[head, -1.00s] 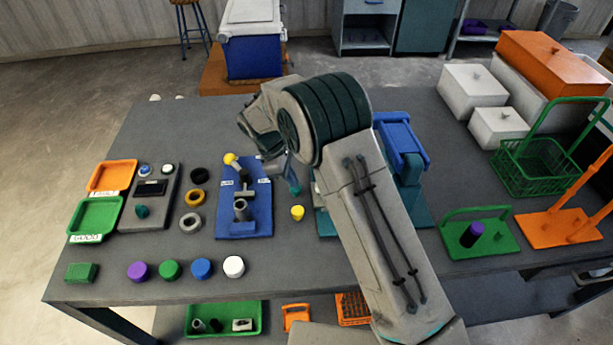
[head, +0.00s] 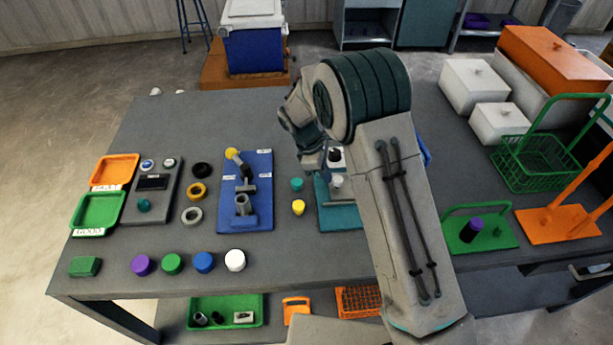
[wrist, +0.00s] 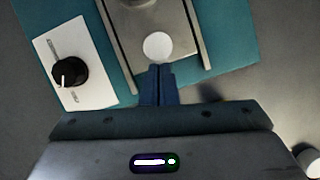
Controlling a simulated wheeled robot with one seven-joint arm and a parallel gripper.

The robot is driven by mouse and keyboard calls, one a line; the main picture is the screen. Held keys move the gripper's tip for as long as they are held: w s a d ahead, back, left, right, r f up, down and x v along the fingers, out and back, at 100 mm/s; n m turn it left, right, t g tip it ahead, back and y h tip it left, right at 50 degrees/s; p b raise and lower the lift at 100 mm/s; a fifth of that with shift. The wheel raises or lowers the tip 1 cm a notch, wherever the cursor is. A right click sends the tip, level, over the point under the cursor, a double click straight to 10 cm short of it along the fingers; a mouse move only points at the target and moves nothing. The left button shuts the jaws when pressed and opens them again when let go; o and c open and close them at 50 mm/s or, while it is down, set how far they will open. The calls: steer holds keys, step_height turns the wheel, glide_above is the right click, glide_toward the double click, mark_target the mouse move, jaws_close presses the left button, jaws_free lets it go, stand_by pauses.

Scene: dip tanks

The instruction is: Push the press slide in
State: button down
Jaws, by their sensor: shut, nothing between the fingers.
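The press stands at the table's middle on a teal base (head: 345,220), partly hidden behind my arm. In the wrist view its grey slide plate (wrist: 145,18) lies between two metal rails on the teal base, with a white round piece (wrist: 157,46) at its near end. My gripper (wrist: 158,68) is shut and empty. Its fingertips appear just in front of the white round piece; I cannot tell whether they touch it. In the head view my gripper (head: 313,165) is over the press's left side, its tips hard to make out.
A black knob (wrist: 69,72) on a white panel sits left of the slide. A blue fixture (head: 258,205) and small teal (head: 297,184) and yellow (head: 299,207) pieces stand left of the press. A green carrier (head: 500,237) stands to the right.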

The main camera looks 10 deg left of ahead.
steer(key=d, duration=0.2)
steer(key=w+d, duration=0.1)
steer(key=d, duration=0.3)
steer(key=shift+w+d+b, duration=0.3)
steer(key=shift+w, duration=0.05)
steer(key=shift+d, duration=0.1)
